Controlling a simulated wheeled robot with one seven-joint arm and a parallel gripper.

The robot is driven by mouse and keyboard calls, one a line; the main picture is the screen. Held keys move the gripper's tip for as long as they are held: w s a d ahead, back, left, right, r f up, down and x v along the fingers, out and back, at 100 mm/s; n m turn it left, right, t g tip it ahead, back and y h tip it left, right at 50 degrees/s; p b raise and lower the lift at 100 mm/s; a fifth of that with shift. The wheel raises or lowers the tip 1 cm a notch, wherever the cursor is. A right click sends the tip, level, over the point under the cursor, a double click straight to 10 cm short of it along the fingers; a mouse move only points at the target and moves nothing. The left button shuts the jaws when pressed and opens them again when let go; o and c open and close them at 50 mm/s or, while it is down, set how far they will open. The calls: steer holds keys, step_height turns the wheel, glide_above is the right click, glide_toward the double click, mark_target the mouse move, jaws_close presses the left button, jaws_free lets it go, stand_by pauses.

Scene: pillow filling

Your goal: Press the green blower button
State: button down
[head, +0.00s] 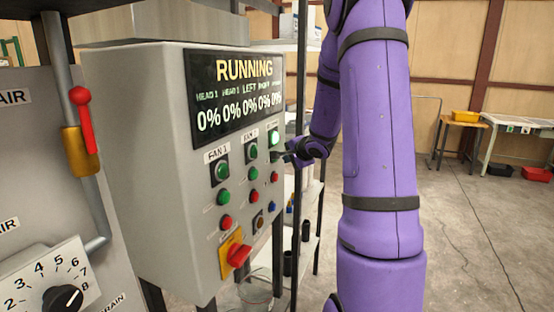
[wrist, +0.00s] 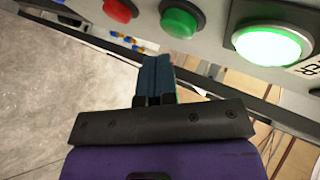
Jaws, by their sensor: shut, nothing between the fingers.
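The grey control box (head: 150,150) carries columns of buttons under a display reading RUNNING with 0% values. In its right column are a lit green round light or button (head: 274,138), a green button (head: 274,156) and a red button (head: 274,176). In the wrist view I see the lit green one (wrist: 272,43), the smaller green button (wrist: 182,18) and the red button (wrist: 120,9). The right column's labels are too small to read. My gripper (wrist: 156,60) is shut and empty, its tips just short of the smaller green button in the picture; contact is unclear. It also shows beside that column (head: 284,155).
A red-and-yellow switch (head: 237,252) sits low on the box. A lever valve (head: 82,120) and a dial (head: 62,298) are at left. A shelf rack (head: 305,225) stands close behind my arm. Open floor lies to the right, with tables farther back.

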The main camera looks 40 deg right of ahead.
steer(key=shift+s+d, duration=0.3)
steer(key=shift+s, duration=0.45)
steer(key=shift+s+d, duration=0.3)
steer(key=shift+s, duration=0.4)
steer(key=shift+s+d, duration=0.3)
steer(key=shift+s, duration=0.45)
steer(key=shift+s, duration=0.1)
